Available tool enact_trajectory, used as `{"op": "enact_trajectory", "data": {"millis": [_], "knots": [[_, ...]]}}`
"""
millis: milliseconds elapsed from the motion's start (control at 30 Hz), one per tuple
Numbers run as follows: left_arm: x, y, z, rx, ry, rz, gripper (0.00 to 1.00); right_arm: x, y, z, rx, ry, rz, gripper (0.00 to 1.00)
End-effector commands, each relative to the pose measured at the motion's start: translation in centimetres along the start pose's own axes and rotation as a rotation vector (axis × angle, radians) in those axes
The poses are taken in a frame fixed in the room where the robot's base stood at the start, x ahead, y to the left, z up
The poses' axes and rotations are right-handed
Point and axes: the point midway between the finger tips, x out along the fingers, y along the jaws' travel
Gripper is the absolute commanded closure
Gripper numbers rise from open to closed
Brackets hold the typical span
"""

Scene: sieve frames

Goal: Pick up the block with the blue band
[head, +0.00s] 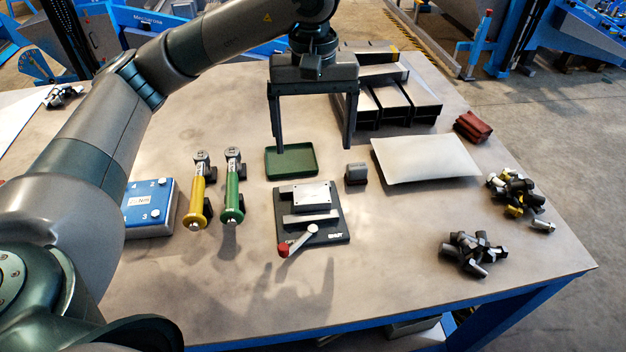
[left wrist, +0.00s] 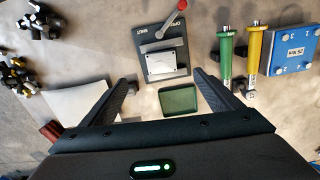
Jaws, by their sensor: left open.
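A small dark grey block (head: 355,175) stands on the table between the green tray and the pale sheet. I cannot make out a blue band on it. My left gripper (head: 314,148) is open and empty, fingers pointing down above the table. In the head view its fingers appear just behind and to the left of the block, near the green tray. My right gripper is not in view.
The green tray (head: 291,161) and a clamp fixture (head: 310,213) with a red-knobbed lever lie left of the block. A pale sheet (head: 425,162) lies to its right, dark open boxes (head: 390,100) behind. Yellow (head: 198,195) and green (head: 233,190) tools and a blue box (head: 150,208) stand left.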

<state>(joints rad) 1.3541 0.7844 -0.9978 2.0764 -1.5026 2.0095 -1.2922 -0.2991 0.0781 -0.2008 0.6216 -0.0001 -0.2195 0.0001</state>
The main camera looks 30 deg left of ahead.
Motion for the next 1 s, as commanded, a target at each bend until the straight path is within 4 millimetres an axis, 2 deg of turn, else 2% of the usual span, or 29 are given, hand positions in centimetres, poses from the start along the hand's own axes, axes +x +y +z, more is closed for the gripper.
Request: {"op": "enact_trajectory", "data": {"millis": [100,567,767,1000], "knots": [[0.0,0.0,0.0,0.001,0.001,0.0,0.16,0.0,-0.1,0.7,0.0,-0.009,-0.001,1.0],[0.2,0.0,0.0,0.0,0.0,-0.001,0.16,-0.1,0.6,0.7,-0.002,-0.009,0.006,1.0],[1.4,0.0,0.0,0.001,-0.002,-0.002,0.16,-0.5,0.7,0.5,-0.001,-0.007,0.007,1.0],[4.0,0.0,0.1,0.002,-0.004,-0.002,0.16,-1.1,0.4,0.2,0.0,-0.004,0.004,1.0]]}}
